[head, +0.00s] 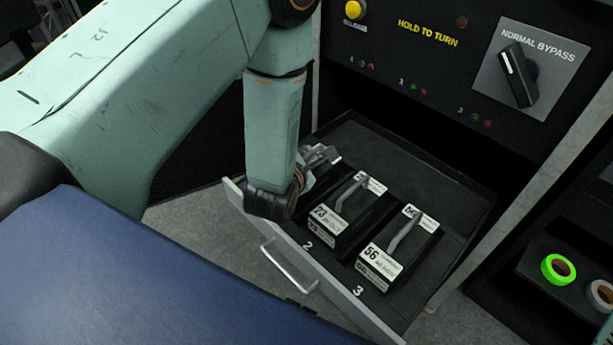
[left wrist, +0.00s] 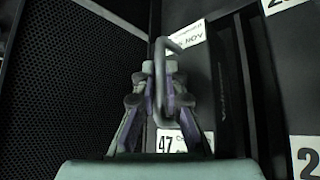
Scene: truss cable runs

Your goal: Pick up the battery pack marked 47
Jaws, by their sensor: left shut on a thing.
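The battery pack marked 47 (left wrist: 169,145) shows in the left wrist view, with a white label at its near end and another white label at its far end. A grey bent handle stands up from it. My left gripper (left wrist: 165,88) is shut on this handle. In the head view my left gripper (head: 318,158) is at the left slot of an open drawer (head: 450,190), and my arm hides most of the pack there. I cannot tell whether the pack is lifted off the drawer floor. My right gripper is not in view.
Packs marked 23 (head: 322,222) and 56 (head: 378,262) sit in slots 2 and 3, with upright handles. The drawer front has a metal handle (head: 288,268). Above is a black panel with a rotary switch (head: 518,76) and yellow button (head: 354,10). Tape rolls (head: 558,269) lie right.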

